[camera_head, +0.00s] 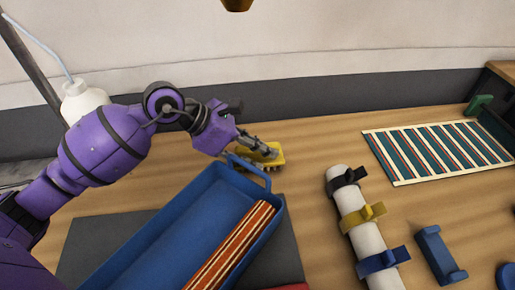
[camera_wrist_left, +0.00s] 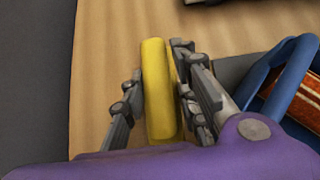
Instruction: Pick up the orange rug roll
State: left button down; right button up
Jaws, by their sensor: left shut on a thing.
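The orange rug roll (camera_head: 232,246), striped with cream and dark red, lies lengthwise in the blue tray (camera_head: 158,236) along its right side. Its end also shows at the right edge of the left wrist view (camera_wrist_left: 300,96). My left gripper (camera_head: 264,149) is beyond the tray's far end, past its handle, apart from the roll. It is shut on a yellow object (camera_head: 274,153), which stands as an upright yellow block between the fingers in the left wrist view (camera_wrist_left: 158,90). What the yellow object is, I cannot tell. My right gripper is not in view.
A striped flat rug (camera_head: 437,151) lies at the right. A white bottle (camera_head: 84,101) is behind my left arm. Bare wood lies between tray and tube.

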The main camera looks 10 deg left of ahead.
pick_arm(q)
jog(key=shift+f, duration=0.2)
jog(key=c, duration=1.6)
grip_release()
jog(key=shift+c, duration=0.2)
jog(key=shift+r, duration=0.15)
jog(key=shift+a+r, duration=0.2)
jog(key=v, duration=1)
jog(key=shift+a+b, duration=0.2)
jog(key=shift+b, duration=0.15)
jog(key=shift+o, duration=0.9)
jog(key=shift+s+a+r, duration=0.2)
jog(key=shift+s+r, duration=0.05)
jog(key=shift+r, duration=0.05)
jog(key=o, duration=0.4)
jog(key=shift+a+r, duration=0.15)
jog(key=shift+r, duration=0.05)
jog(key=shift+c, duration=0.2)
